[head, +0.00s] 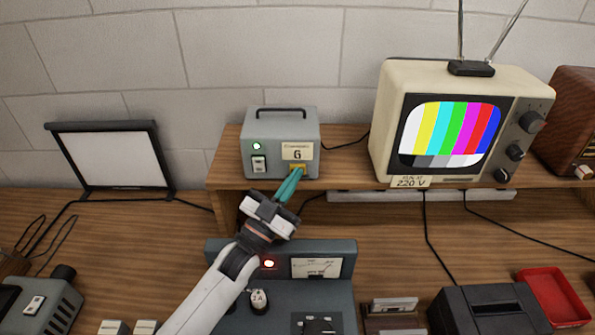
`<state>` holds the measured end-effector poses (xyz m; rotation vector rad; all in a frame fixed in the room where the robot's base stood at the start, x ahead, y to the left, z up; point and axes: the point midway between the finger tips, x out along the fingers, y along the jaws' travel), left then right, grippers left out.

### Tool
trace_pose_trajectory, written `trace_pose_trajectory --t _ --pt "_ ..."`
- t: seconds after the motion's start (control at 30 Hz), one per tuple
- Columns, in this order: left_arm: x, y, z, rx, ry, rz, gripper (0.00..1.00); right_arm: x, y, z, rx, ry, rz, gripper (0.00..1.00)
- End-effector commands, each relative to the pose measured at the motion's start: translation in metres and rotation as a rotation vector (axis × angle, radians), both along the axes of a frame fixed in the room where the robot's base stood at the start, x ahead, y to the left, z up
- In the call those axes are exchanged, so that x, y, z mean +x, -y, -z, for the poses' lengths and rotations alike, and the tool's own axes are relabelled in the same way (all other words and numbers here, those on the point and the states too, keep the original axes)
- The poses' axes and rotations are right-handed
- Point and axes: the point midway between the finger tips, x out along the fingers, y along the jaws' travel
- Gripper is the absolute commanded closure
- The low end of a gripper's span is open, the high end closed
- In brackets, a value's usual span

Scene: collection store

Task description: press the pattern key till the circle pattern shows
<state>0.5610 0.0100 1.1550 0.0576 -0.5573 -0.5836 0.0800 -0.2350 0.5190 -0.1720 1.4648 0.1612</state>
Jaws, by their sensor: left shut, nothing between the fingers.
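The pattern generator is a grey box (262,130) with a handle, standing on the wooden shelf; its small green lamp is lit and a label reads "6". Its yellow pattern key (298,168) sits below that label. My left gripper (292,178) is shut and empty, its teal fingertips at the key and partly covering it; I cannot tell whether they touch it. The television (449,125) at the right shows vertical colour bars over a grey strip, not a circle. My right gripper is not in view.
A dark-blue power unit (225,250) with a red lamp and a meter stands below my left arm. A projection screen (110,158) is at the left. A red tray (553,296) and a dark box (490,310) lie at lower right. Cables hang from the shelf.

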Motion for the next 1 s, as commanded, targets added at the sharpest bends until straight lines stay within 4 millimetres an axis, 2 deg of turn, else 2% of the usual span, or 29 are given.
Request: trace_pose_trajectory --t 0.43,1.0 --pt "0.003 -0.003 0.003 0.004 -0.003 -0.007 1.00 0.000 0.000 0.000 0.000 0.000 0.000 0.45" --pt "-0.011 -0.002 0.014 0.007 -0.014 -0.003 1.00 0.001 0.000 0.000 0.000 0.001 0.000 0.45"
